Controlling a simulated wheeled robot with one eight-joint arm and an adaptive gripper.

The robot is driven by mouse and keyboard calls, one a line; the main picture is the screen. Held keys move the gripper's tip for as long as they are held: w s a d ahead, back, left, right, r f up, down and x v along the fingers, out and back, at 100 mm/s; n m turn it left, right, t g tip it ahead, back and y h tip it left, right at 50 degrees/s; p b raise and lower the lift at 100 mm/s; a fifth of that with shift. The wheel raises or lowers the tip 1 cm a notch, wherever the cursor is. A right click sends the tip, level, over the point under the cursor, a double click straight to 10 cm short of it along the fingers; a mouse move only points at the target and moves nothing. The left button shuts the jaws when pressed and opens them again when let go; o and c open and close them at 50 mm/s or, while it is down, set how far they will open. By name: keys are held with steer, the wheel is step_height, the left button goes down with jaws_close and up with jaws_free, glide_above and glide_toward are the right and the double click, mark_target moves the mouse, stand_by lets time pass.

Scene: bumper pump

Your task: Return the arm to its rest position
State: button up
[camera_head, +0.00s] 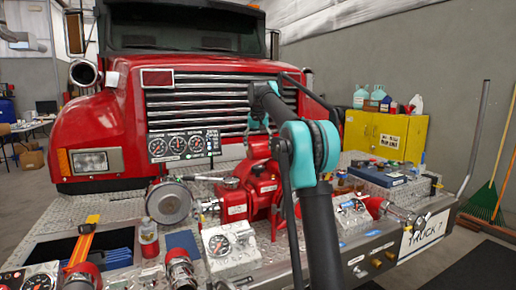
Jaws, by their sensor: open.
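My arm (322,235) rises from the bottom middle of the head view, with a teal joint (297,150) in front of the red pump. A dark link (268,100) runs from that joint up and left before the truck's grille. My gripper's fingers cannot be made out; they seem hidden behind the arm or out of the picture. No held object shows.
A red truck (95,130) stands behind a diamond-plate bumper deck (75,212). The deck carries a red pump (262,185), gauges (218,245), a blue toolbox (380,173) and several fittings. A yellow cabinet (362,132) and broom (484,200) stand at right.

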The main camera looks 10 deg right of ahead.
steer(key=s+d+f, duration=0.1)
steer(key=s+f, duration=1.1)
steer(key=s, duration=0.5)
steer(key=s+d+f+n, duration=0.1)
steer(key=s+d+f, duration=0.1)
steer(key=s+f, duration=1.1)
steer(key=s+d+f, duration=0.1)
steer(key=s+f, duration=1.1)
steer(key=s, duration=0.9)
steer(key=shift+d+f+y, duration=0.25)
steer(key=shift+d+y, duration=0.05)
steer(key=shift+d, duration=0.05)
steer(key=m, duration=0.1)
glide_toward(258, 166)
steer(key=x, duration=0.9)
steer(key=shift+s+a+f, duration=0.1)
steer(key=shift+s+f, duration=0.05)
steer(key=shift+s, duration=0.05)
steer(key=shift+c, duration=0.5)
